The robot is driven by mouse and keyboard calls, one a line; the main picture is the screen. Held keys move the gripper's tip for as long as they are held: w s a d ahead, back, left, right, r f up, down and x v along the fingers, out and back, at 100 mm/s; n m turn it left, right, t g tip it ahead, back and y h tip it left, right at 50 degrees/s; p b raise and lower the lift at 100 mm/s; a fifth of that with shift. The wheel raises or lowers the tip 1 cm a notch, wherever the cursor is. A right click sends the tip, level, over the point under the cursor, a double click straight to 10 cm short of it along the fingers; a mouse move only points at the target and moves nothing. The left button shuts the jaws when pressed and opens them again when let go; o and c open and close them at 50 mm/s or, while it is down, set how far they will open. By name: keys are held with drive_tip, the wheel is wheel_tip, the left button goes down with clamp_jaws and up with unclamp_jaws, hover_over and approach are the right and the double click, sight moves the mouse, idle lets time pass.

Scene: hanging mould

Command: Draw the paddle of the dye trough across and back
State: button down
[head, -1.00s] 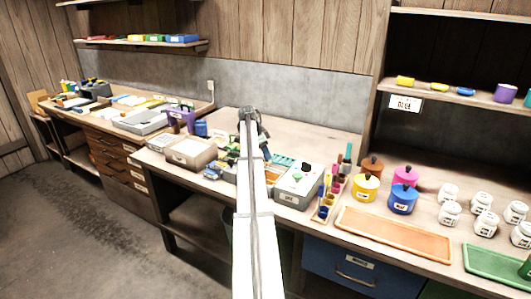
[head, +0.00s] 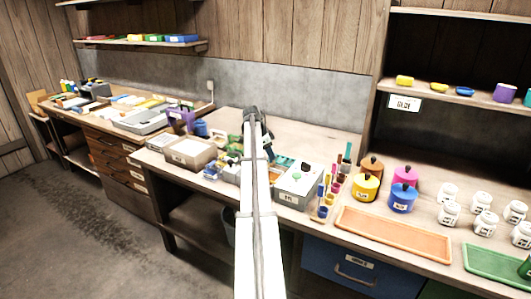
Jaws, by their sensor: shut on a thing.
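My gripper (head: 254,122) is over the middle of the bench in the head view, seen from behind along my white arm. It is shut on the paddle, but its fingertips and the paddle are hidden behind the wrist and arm. The dye trough cannot be clearly made out; the arm covers the bench area around the gripper. Small blue and yellow items show just left of the arm, and a teal piece (head: 284,161) shows just right of it.
A grey box (head: 290,198) with a black knob stands close right of my arm. Beside it is a rack of coloured sticks (head: 324,205). A beige box (head: 187,160) stands to the left. Coloured pots and an orange tray (head: 395,236) lie farther right. The bench behind is clear.

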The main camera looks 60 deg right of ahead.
drive_tip(key=s, duration=0.7)
drive_tip(key=shift+s, duration=0.1)
drive_tip(key=c, duration=0.9)
unclamp_jaws()
drive_tip(key=shift+o, duration=0.2)
drive_tip(key=shift+r, duration=0.1)
drive_tip(key=shift+w+a+r, duration=0.15)
drive_tip(key=shift+w+r, duration=0.05)
drive_tip(key=shift+r, duration=0.1)
drive_tip(key=v, duration=1.3)
